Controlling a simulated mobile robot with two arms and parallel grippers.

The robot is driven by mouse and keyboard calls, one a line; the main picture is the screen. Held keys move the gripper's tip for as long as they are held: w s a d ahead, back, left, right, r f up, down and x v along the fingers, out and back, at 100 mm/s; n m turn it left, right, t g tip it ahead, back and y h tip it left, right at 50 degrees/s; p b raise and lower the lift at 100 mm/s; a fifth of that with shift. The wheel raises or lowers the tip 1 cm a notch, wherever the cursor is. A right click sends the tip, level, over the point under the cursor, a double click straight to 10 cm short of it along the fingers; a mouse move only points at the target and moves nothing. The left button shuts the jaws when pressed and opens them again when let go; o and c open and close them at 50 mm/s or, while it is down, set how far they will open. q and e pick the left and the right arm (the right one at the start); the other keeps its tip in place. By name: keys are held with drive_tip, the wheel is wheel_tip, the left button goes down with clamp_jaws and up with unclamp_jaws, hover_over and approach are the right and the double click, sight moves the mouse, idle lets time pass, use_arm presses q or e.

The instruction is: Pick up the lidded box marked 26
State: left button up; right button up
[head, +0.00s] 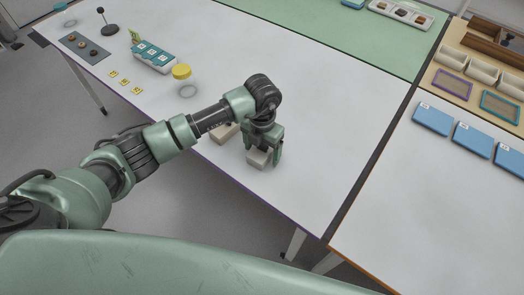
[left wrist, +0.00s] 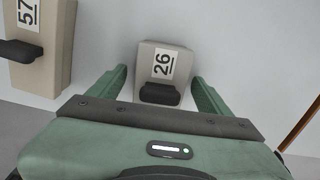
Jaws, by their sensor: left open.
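The lidded box marked 26 (left wrist: 165,68) is beige with a black handle tab, and it stands on the white table. In the left wrist view it lies between the two fingers of my left gripper (left wrist: 160,95), with a gap on each side. In the head view the box (head: 258,158) is partly hidden by my left gripper (head: 264,152), which is open around it near the table's front edge. A second beige box marked 57 (left wrist: 40,70) stands to the left in the left wrist view. In the head view that box (head: 224,133) is partly covered by my arm. My right gripper is not in view.
A yellow round lid (head: 181,72), a blue-and-white tray (head: 153,58) and yellow number cards (head: 125,82) lie farther left on the table. Blue boxes (head: 472,138) and a tan tray (head: 475,90) are on the right table. The white table right of the gripper is clear.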

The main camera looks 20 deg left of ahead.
use_arm(q)
drive_tip(key=c, duration=1.5)
drive_tip(key=shift+r, duration=0.1)
drive_tip(key=shift+c, duration=0.2)
